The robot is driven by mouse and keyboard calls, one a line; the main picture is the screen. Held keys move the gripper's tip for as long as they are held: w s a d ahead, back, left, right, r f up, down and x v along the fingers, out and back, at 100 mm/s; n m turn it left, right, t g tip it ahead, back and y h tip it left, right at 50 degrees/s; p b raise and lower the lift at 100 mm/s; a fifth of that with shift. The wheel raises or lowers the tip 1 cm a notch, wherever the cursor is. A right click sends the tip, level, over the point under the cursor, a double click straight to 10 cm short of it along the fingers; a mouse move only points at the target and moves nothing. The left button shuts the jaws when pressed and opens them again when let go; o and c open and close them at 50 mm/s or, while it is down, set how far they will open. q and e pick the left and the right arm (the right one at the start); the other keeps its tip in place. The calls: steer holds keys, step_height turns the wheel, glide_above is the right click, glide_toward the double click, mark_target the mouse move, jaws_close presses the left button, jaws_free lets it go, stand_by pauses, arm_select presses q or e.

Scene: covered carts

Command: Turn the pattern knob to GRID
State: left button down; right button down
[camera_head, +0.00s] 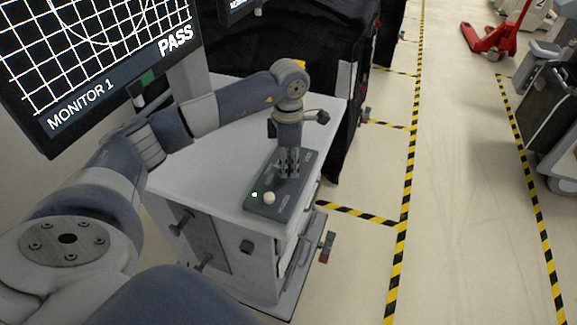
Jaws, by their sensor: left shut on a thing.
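A dark grey control box (268,203) lies on the white top of a cart (203,175). It has a green light (254,195) and a white round knob or button (269,198) near its front end. My left gripper (288,172) points straight down at the far part of the box. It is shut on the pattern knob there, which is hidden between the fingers. The labels on the box are too small to read. A monitor (100,60) at the upper left shows a white grid with a curve, and the words PASS and MONITOR 1. My right gripper is not in view.
Black-covered carts (290,40) stand behind this one. Yellow-black tape (407,190) marks the floor, and the aisle to the right is clear. A red pallet jack (490,38) and a dark cart (560,120) stand at the far right.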

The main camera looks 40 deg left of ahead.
arm_select(q)
steer(key=shift+n+b, duration=0.7)
steer(key=shift+n, duration=1.3)
steer(key=shift+r, duration=0.1)
steer(key=c, duration=1.3)
jaws_free()
steer(key=shift+c, duration=0.2)
steer(key=shift+r, duration=0.2)
step_height(320, 180, up, 12)
steer(key=shift+f, duration=0.25)
